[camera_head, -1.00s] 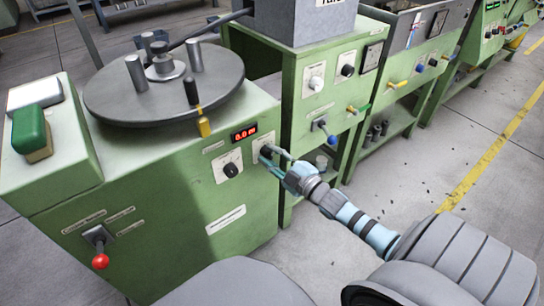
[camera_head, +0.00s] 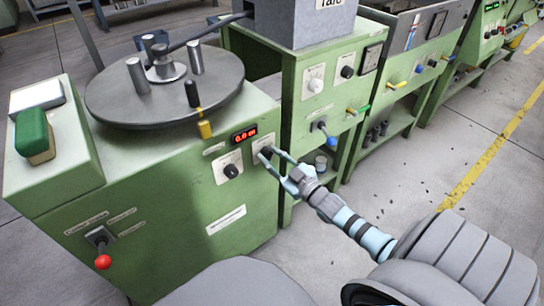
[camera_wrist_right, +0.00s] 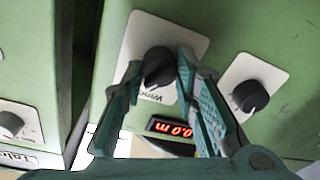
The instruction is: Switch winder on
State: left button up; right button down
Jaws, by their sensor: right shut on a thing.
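The winder is a green machine (camera_head: 160,235) with a round grey turntable (camera_head: 125,100) on top. A small dark rotary knob (camera_wrist_right: 158,66) on a white plate, with a label partly covered, sits on its front at the right edge. My right gripper (camera_head: 271,156) is at this knob, and the wrist view shows its teal fingers (camera_wrist_right: 158,80) closed on either side of it. The red display (camera_head: 245,135) beside it reads 0.0 m. My left gripper is not in view.
Another dark knob (camera_head: 231,171) is left of the gripped one. A green extruder machine (camera_head: 320,105) stands close at right.

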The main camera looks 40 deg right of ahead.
jog(key=m, duration=0.5)
jog(key=shift+h+p, duration=0.3)
jog(key=shift+m, duration=0.3)
jog(key=c, duration=1.3)
grip_release()
jog(key=s, duration=0.8)
jog(key=s+f, duration=0.1)
jog(key=s, duration=0.3)
jog(key=shift+d, duration=0.15)
